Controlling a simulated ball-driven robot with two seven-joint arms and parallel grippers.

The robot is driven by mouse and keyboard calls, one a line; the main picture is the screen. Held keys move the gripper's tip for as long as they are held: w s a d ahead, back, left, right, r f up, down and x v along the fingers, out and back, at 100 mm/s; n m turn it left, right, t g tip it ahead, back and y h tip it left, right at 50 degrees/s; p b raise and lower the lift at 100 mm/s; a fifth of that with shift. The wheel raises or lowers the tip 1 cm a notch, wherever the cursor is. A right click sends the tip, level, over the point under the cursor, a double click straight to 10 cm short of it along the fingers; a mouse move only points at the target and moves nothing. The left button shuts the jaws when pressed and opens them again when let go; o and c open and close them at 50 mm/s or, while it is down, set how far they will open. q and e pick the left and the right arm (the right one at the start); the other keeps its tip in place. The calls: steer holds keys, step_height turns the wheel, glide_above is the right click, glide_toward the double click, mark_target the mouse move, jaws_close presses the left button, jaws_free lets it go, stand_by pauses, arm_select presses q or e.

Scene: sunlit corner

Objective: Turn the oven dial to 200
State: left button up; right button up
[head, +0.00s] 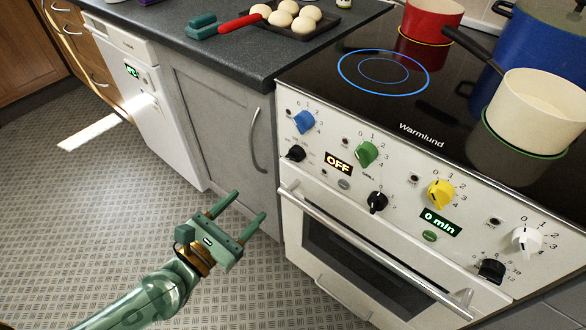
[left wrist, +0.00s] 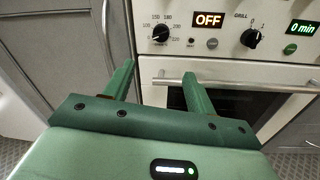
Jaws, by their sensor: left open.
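The oven dial (head: 295,153) is a small black knob at the left end of the white oven panel. It also shows in the left wrist view (left wrist: 160,34), with printed numbers such as 150, 180, 200 and 220 around it. I cannot read its pointer setting clearly. The orange display (head: 339,162) beside it reads OFF. My left gripper (head: 250,203) is green, open and empty, in front of the cabinet and oven's left edge. In the left wrist view its two fingers (left wrist: 158,70) point toward the panel, below the dial and apart from it. My right gripper is not in view.
The oven door handle (head: 370,245) runs below the panel. Another black knob (head: 377,202) and blue (head: 304,122), green (head: 367,154), yellow (head: 440,194) and white (head: 526,239) knobs share the panel. A cream saucepan (head: 535,112) stands on the hob. The floor at left is clear.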

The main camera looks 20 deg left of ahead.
arm_select(q)
steer(key=p, duration=0.2)
glide_toward(295, 155)
steer(key=x, duration=0.5)
steer(key=f+x, duration=0.1)
steer(key=x, duration=0.2)
steer(key=shift+w+a, duration=0.1)
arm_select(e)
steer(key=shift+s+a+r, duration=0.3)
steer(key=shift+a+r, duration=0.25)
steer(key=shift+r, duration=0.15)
arm_select(q)
steer(key=c, duration=1)
